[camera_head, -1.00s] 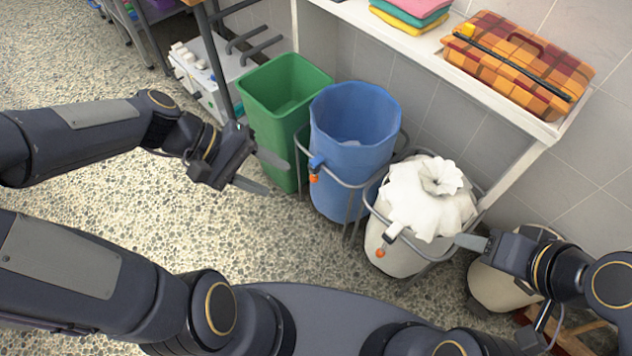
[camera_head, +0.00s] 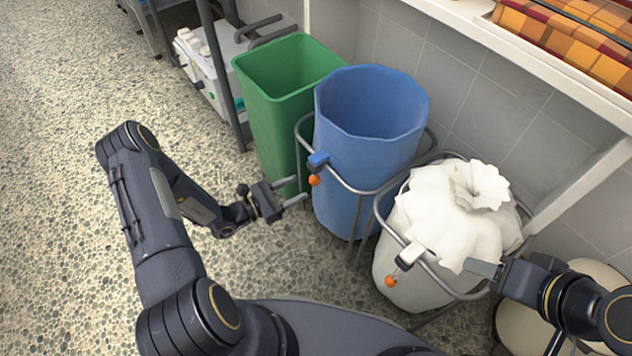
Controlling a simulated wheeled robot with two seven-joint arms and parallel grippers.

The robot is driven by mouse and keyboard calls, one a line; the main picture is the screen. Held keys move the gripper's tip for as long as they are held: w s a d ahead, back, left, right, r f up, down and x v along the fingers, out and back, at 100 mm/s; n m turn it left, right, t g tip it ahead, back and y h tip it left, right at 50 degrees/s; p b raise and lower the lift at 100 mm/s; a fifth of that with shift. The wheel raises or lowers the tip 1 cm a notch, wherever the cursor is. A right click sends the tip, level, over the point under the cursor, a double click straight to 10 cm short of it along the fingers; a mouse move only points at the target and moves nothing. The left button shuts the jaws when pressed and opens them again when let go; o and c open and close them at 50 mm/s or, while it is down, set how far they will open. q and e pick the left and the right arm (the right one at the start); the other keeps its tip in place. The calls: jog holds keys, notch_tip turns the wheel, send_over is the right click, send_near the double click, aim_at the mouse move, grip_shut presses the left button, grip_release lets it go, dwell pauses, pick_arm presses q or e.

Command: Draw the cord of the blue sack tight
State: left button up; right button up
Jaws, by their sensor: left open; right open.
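The blue sack (camera_head: 345,150) stands upright in a metal frame, its mouth wide open. A blue cord lock (camera_head: 318,161) sits on the frame's ring at the front left, with an orange ball (camera_head: 315,181) hanging just below it. My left gripper (camera_head: 297,190) is open and empty, pointing right. It appears just left of the orange ball and a little lower; its depth gap is unclear. My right gripper (camera_head: 480,268) is open near the front right of the white sack (camera_head: 440,215), with one finger clearly visible. I cannot tell whether it touches that sack.
The white sack's top is gathered shut; it has a white lock (camera_head: 410,256) and an orange ball (camera_head: 391,281). A green bin (camera_head: 275,115) stands close left of the blue sack. A shelf (camera_head: 520,55) overhangs behind. Speckled floor (camera_head: 60,200) is clear at left.

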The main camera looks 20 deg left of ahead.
aim_at(315, 180)
pick_arm(q)
jog(key=b+x, duration=0.1)
jog(key=x, duration=0.6)
jog(key=shift+s, duration=0.1)
